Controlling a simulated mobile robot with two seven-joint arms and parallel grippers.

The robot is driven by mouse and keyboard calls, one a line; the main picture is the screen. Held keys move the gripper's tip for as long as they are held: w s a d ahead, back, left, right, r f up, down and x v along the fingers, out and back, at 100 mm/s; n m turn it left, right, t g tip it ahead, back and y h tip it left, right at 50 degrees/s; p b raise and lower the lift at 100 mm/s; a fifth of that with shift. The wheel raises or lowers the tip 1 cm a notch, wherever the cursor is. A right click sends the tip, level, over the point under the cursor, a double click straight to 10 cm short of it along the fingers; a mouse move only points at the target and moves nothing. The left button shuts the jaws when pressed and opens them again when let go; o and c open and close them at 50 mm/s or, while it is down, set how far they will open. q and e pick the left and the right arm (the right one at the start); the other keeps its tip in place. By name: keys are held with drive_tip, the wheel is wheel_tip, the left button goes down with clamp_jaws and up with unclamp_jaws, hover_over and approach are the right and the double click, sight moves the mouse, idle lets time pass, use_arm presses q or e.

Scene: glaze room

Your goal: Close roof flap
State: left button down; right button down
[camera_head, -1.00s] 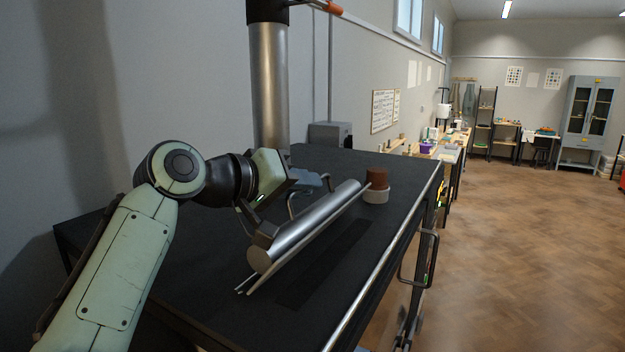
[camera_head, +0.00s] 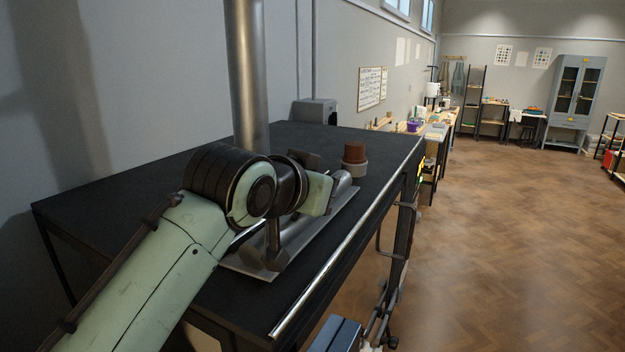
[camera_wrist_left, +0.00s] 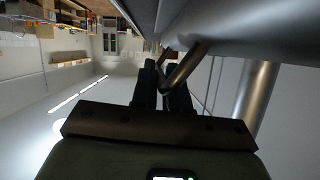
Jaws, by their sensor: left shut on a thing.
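The roof flap (camera_head: 322,221) is a grey metal plate with a rounded silver cylinder along it. It lies low and nearly flat over the black roof top (camera_head: 130,190), though I cannot tell whether it is fully seated. My left gripper (camera_head: 334,192) is above the flap, and my arm hides much of the plate. In the left wrist view my left gripper (camera_wrist_left: 165,78) is shut on a bent metal bar, the flap's handle (camera_wrist_left: 187,64). The flap's underside and the dark opening are hidden. My right gripper is not in view.
A brown and pale round stack (camera_head: 354,160) stands just beyond the flap. A steel pipe (camera_head: 247,75) rises behind my arm. A bright rail (camera_head: 345,255) runs along the roof's right edge. The wooden floor (camera_head: 480,240) to the right is clear.

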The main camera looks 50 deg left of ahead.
use_arm(q)
drive_tip(key=shift+w+d+f+m, duration=0.1)
drive_tip(key=shift+d+f+m, duration=0.2)
drive_tip(key=shift+d+f, duration=0.1)
drive_tip(key=shift+f, duration=0.1)
drive_tip(key=c, duration=1.2)
unclamp_jaws()
drive_tip(key=v, duration=1.3)
drive_tip(key=shift+d, duration=0.25)
